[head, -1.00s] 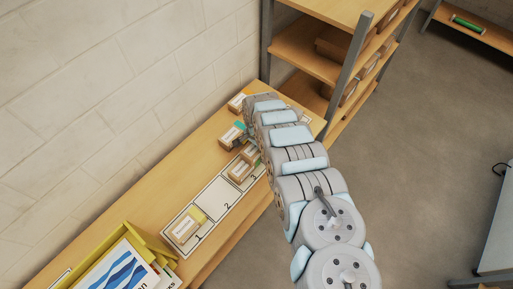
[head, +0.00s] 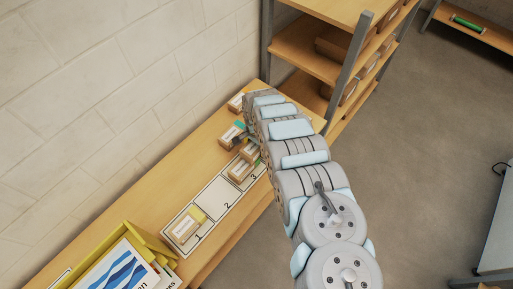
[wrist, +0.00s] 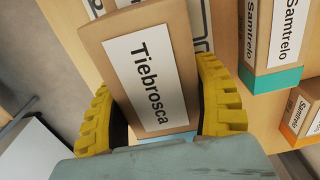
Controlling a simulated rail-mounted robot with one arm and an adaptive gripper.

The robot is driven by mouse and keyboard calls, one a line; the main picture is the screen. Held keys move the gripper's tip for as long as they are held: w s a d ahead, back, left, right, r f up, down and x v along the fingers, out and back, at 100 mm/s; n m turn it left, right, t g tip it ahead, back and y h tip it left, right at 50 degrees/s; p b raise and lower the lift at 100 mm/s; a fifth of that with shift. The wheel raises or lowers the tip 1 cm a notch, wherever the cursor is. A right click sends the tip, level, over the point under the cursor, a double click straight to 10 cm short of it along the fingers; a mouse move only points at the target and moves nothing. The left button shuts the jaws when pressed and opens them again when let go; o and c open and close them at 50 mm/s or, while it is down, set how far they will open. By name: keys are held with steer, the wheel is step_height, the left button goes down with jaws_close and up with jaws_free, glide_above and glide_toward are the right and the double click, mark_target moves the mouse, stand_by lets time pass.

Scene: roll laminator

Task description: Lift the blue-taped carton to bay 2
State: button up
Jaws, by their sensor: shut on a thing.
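In the wrist view my gripper (wrist: 155,78) is shut on a brown carton (wrist: 176,32) with a white label reading "Tiebrosca". A carton with teal-blue tape (wrist: 272,79), labelled "Samtrelo", stands to the right, apart from the fingers. In the head view a teal-taped carton (head: 231,136) sits on the bench near the wall. Bay 2 (head: 216,196) on the white numbered strip is empty. My arm hides most of the gripper there.
A yellow-taped carton (head: 184,228) sits in bay 1, and a carton (head: 239,171) is at bay 3. An orange-taped carton (wrist: 305,110) stands at the wrist view's right. A yellow tray (head: 150,243) is at the bench's near end. Shelving (head: 345,55) rises beyond the bench.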

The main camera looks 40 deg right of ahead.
mark_target(259, 150)
step_height(259, 150, up, 2)
steer(key=shift+r, duration=0.2)
steer(key=shift+s+a+r, duration=0.1)
steer(key=shift+s+r, duration=0.05)
steer(key=shift+r, duration=0.15)
steer(key=shift+s+a+r, duration=0.1)
steer(key=shift+s+r, duration=0.1)
steer(key=shift+s, duration=0.1)
steer(key=shift+s+a+r, duration=0.25)
steer(key=shift+s+r, duration=0.3)
steer(key=shift+r, duration=0.15)
steer(key=shift+s+a+r, duration=0.25)
steer(key=shift+s+r, duration=0.3)
steer(key=shift+r, duration=0.15)
steer(key=s+a+r+p, duration=0.4)
steer(key=s+r+p, duration=0.2)
steer(key=s+p, duration=0.3)
steer(key=p, duration=0.3)
steer(key=shift+s+p, duration=0.3)
